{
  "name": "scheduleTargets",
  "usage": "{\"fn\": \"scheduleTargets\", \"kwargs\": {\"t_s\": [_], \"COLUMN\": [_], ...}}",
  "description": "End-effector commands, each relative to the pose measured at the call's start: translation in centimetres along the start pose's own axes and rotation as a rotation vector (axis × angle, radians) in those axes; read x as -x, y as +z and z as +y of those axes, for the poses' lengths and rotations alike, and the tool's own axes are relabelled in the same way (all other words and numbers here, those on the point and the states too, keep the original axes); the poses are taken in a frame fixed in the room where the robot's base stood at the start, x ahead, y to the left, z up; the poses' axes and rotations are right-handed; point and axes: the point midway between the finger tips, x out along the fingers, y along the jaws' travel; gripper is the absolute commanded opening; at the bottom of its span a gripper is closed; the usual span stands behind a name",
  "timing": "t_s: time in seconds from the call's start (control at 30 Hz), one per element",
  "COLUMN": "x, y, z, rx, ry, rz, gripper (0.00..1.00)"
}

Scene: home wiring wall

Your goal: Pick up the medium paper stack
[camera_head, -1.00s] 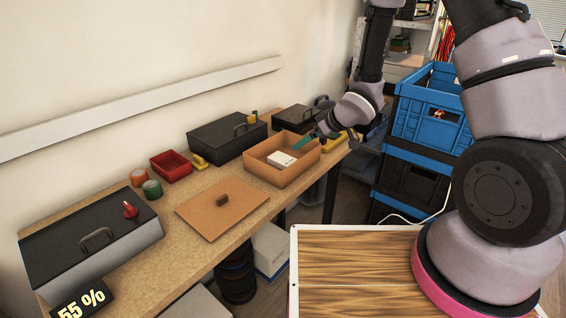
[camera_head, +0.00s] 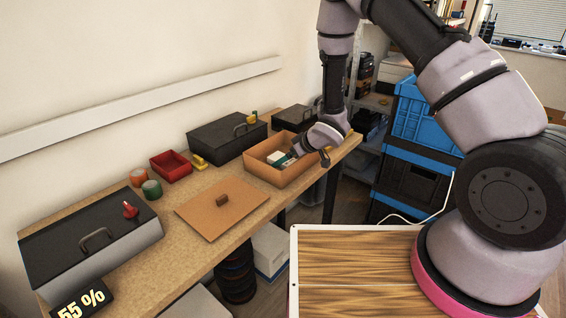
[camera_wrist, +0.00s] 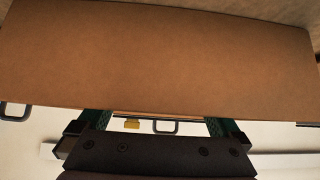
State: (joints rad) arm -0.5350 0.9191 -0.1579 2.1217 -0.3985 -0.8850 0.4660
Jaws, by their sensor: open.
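The paper stack (camera_head: 276,157) is a small white block inside the open brown box (camera_head: 272,178) on the workbench, partly hidden by my gripper. Its size against other stacks cannot be told. My gripper (camera_head: 289,159) reaches down into the right part of the box, close beside the stack; whether it touches is unclear. In the wrist view, my gripper (camera_wrist: 158,122) has its two teal fingers wide apart with nothing visible held. A brown box wall (camera_wrist: 155,55) fills the upper part of that view, and the stack does not show there.
The brown lid (camera_head: 222,210) lies flat left of the box. A black case (camera_head: 225,140) stands behind it, near a red bin (camera_head: 171,166). Tape rolls (camera_head: 151,189) and a larger black-lidded case (camera_head: 85,255) are at left. Blue crates (camera_head: 415,112) stand at right.

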Motion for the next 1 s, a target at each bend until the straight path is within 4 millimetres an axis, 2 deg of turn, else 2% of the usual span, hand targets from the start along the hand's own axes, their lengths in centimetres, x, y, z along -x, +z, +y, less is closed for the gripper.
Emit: {"fn": "scheduleTargets", "kwargs": {"t_s": [0.27, 0.4, 0.47, 0.5, 0.83, 1.0], "x": [-0.3, -0.3, -0.3, -0.3, 0.1, 1.6], "y": [-0.1, -0.1, -0.1, -0.1, -0.4, -2.0], "z": [0.0, 0.0, 0.0, 0.0, 0.1, 0.1], "rx": [0.0, 0.0, 0.0, 0.0, -0.001, -0.001], "ry": [0.001, 0.001, 0.001, 0.001, 0.001, 0.002], "rz": [0.001, 0.001, 0.001, 0.001, 0.001, 0.004], "gripper": [1.0, 0.46, 0.23, 0.16, 0.15, 0.15]}}
